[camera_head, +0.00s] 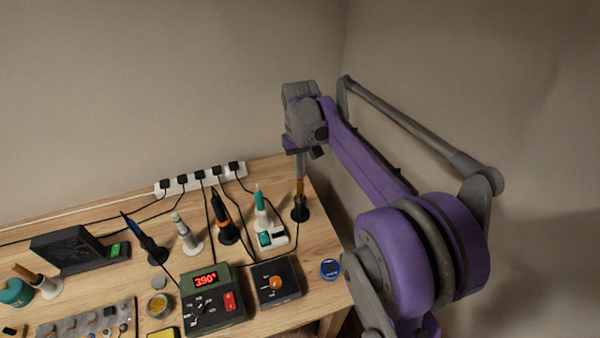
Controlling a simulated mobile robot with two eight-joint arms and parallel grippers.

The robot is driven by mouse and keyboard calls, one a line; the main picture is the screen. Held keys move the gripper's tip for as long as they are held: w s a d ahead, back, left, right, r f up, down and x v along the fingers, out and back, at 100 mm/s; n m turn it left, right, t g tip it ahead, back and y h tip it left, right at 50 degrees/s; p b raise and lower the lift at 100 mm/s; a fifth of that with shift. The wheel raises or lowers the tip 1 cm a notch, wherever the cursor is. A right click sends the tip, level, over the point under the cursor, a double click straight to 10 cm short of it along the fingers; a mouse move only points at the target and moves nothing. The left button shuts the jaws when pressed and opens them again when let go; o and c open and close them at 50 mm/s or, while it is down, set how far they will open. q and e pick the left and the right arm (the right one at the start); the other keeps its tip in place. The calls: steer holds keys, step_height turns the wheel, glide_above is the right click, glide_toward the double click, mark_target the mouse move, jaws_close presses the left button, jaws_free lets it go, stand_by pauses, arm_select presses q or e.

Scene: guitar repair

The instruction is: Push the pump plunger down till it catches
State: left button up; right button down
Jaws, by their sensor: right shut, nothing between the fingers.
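A slim upright tool (300,189), which looks like the pump, stands in a round black base (300,213) near the right end of the wooden bench. Its lower part is amber with a reddish band. A grey rod-like part rises above it to the gripper; I cannot tell whether this is the plunger or a finger. My right gripper (302,154) is directly over the tool, pointing down, shut with nothing held. Its tips are small and partly hidden, so contact with the plunger top is unclear. My left gripper is not in view.
A teal-handled tool (260,210) stands left of the pump. Other stands hold an orange-and-black iron (224,222) and a white tool (184,235). A green station (212,300) reads 390, beside a dark box with an orange knob (274,281). A power strip (202,180) lies behind.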

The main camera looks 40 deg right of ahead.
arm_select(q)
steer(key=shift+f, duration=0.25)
arm_select(e)
steer(key=shift+f, duration=0.4)
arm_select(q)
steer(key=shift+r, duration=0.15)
arm_select(e)
steer(key=shift+r, duration=0.15)
arm_select(q)
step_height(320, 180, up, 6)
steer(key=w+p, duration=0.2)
steer(key=p, duration=0.2)
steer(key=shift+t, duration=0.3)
arm_select(e)
step_height(320, 180, up, 8)
steer(key=s+a+f+n+t, duration=0.1)
steer(key=s+a+f+t, duration=0.2)
steer(key=s+a, duration=0.5)
steer(key=s+a+f+n+t, duration=0.2)
steer(key=s+a+f, duration=0.3)
steer(key=s+a, duration=0.3)
steer(key=shift+a+n+t, duration=0.3)
steer(key=shift+a+t, duration=0.1)
steer(key=shift+a, duration=0.5)
